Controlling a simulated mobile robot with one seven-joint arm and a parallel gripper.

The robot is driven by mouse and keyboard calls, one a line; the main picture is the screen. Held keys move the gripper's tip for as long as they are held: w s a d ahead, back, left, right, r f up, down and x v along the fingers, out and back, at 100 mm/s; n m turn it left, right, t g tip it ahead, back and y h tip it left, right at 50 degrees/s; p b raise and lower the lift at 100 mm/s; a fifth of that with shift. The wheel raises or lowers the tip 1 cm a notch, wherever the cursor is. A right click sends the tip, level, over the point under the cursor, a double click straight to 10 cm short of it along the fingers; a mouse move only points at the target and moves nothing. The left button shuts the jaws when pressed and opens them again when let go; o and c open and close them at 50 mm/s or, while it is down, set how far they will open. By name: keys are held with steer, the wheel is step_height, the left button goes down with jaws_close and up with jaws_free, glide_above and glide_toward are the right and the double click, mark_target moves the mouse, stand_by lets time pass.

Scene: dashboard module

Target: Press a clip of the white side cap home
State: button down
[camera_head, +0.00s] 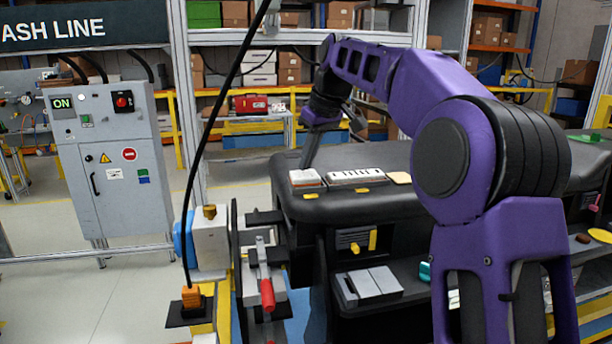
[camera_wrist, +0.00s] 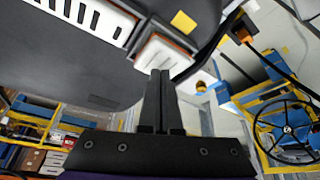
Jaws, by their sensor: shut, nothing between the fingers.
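The white side cap (camera_head: 305,177) is a small white block with an orange-brown edge at the left end of the black dashboard top (camera_head: 390,158). It also shows in the wrist view (camera_wrist: 166,50), just beyond my fingertips. My gripper (camera_head: 306,166) is shut and empty, its fingers pointing down at the cap's far side in the head view. In the wrist view my gripper (camera_wrist: 160,74) has both fingers together, and their tips overlap the cap's near edge. I cannot tell whether they touch it. The cap's clips cannot be made out.
A white slotted vent panel (camera_head: 355,176) lies right of the cap, with yellow tabs in front. A black cable (camera_head: 222,110) hangs at the left. A red-handled clamp (camera_head: 265,285) stands below the dashboard's left end. A grey control cabinet (camera_head: 112,165) stands farther left.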

steer(key=shift+s+f, duration=0.1)
steer(key=shift+f, duration=0.85)
stand_by(1.1)
stand_by(0.4)
step_height(320, 180, up, 6)
steer(key=p, duration=0.5)
steer(key=shift+r, duration=1.2)
